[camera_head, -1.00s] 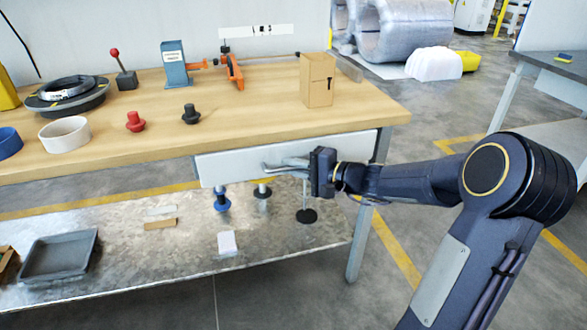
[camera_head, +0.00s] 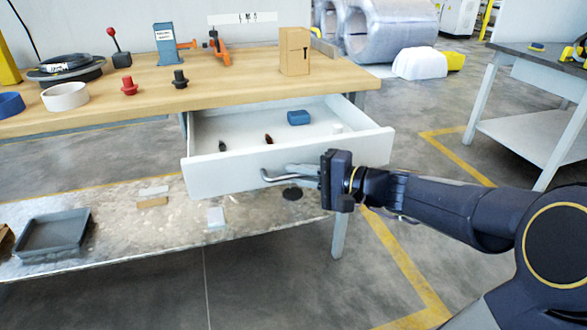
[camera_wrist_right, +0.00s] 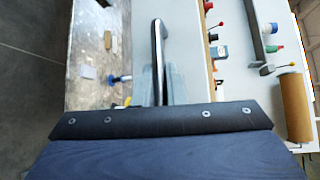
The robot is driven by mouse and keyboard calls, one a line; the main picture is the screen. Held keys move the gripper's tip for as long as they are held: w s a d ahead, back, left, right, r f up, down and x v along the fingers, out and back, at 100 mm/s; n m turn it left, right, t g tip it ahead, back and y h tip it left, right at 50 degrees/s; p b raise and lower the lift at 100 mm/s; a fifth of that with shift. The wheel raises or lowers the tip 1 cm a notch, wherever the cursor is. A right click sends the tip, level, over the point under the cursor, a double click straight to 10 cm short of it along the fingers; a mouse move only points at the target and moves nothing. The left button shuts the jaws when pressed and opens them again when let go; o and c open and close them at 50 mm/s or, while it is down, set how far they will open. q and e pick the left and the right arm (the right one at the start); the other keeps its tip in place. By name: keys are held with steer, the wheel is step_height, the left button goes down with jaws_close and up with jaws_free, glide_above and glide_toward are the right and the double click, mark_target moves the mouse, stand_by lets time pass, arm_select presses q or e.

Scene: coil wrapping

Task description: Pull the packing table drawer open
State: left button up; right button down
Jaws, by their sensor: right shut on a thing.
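The white packing table drawer (camera_head: 230,176) stands pulled out under the wooden tabletop (camera_head: 215,84), with its inside showing in the head view. My right gripper (camera_head: 290,177) is at the drawer's front and is shut on the metal drawer handle (camera_head: 267,176). The handle also shows in the right wrist view (camera_wrist_right: 158,45), running up from between the fingers; the fingertips are partly hidden there. Inside the drawer lie a blue block (camera_head: 298,118), a small white piece (camera_head: 337,128) and two small dark items. My left gripper is not in view.
A cardboard box (camera_head: 295,52), a red knob (camera_head: 129,86), a black knob (camera_head: 180,80) and a white ring (camera_head: 65,96) stand on the tabletop. A grey tray (camera_head: 55,232) is on the metal lower shelf (camera_head: 120,245). Floor in front is clear.

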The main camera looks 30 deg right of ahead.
steer(key=shift+s+a, duration=0.15)
steer(key=shift+s, duration=0.8)
steer(key=c, duration=1.8)
jaws_free()
steer(key=shift+o, duration=0.2)
steer(key=p+v, duration=0.1)
steer(key=v, duration=0.6)
steer(key=shift+s+d+p, duration=0.25)
steer(key=shift+s+p, duration=0.05)
steer(key=shift+s, duration=0.05)
